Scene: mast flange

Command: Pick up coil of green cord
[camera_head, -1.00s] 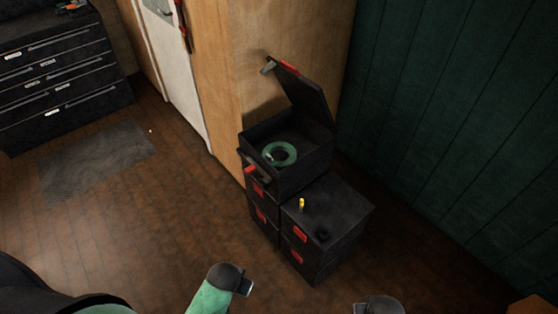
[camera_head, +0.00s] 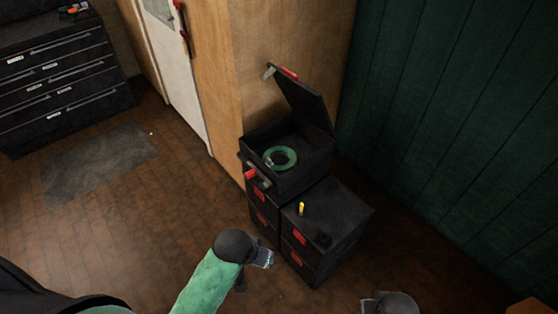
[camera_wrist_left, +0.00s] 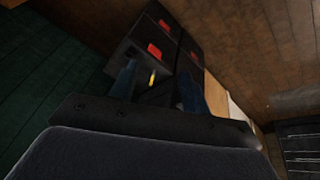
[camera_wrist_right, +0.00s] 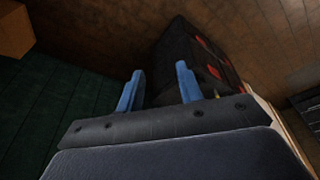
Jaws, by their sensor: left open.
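The coil of green cord (camera_head: 281,157) lies inside the open black box (camera_head: 305,178), which is the upper one of a stack, its lid raised. My left gripper (camera_head: 264,259) is open and empty, in front of the stack and below the box. In the left wrist view its two blue fingers (camera_wrist_left: 156,90) stand apart with the boxes beyond. My right gripper shows at the lower edge of the head view (camera_head: 385,303). In the right wrist view its blue fingers (camera_wrist_right: 158,88) stand apart with nothing between them. The coil is not visible in either wrist view.
The raised lid (camera_head: 305,100) stands behind the coil. A wooden cabinet (camera_head: 275,50) and a green wall (camera_head: 450,120) are close behind. The floor in front is clear.

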